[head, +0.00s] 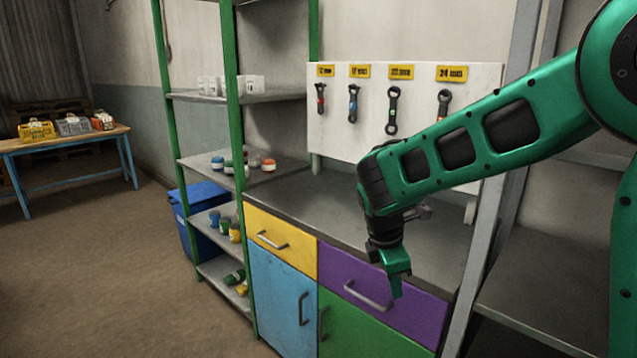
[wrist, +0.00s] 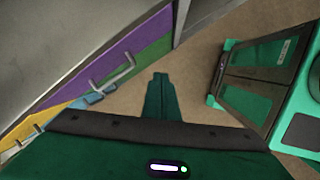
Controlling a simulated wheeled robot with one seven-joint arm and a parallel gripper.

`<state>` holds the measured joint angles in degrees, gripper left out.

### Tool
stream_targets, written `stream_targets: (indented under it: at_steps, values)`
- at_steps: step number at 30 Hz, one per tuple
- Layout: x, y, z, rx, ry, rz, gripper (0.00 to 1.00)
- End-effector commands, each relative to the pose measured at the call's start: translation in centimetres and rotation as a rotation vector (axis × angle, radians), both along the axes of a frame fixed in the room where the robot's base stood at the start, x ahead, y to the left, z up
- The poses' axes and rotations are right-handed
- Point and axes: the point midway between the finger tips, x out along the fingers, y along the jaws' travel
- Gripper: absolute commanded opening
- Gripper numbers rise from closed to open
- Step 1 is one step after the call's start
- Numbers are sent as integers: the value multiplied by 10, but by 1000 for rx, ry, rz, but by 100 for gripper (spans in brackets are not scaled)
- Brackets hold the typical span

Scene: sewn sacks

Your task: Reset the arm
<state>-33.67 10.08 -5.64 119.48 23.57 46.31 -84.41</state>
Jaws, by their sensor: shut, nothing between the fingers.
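My green arm reaches in from the right in the head view and bends down at the wrist. My gripper (head: 397,287) points down in front of the purple drawer (head: 372,292), with its fingers together and nothing between them. In the wrist view my gripper (wrist: 160,80) shows as a shut green tip over bare floor. The purple drawer shows to its left in the wrist view (wrist: 118,62). I cannot tell whether the gripper touches the drawer front.
A cabinet with a grey worktop (head: 350,215), a yellow drawer (head: 280,240) and a blue door (head: 280,300) stands beside the gripper. A white tool board (head: 340,115) hangs behind. A green-posted shelf (head: 240,150) and blue bin (head: 190,225) stand left.

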Motion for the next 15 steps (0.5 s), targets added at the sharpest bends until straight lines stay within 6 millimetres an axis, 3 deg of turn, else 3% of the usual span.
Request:
stream_targets:
  at_steps: [1, 6, 12, 15]
  values:
    - [-8, -27, 8, 22, -13, -111, 0]
    - [-56, -114, 28, 106, -58, -579, 0]
    - [-134, -189, 40, 191, -108, -1142, 0]
    - [-177, -214, 42, 228, -130, -1420, 0]
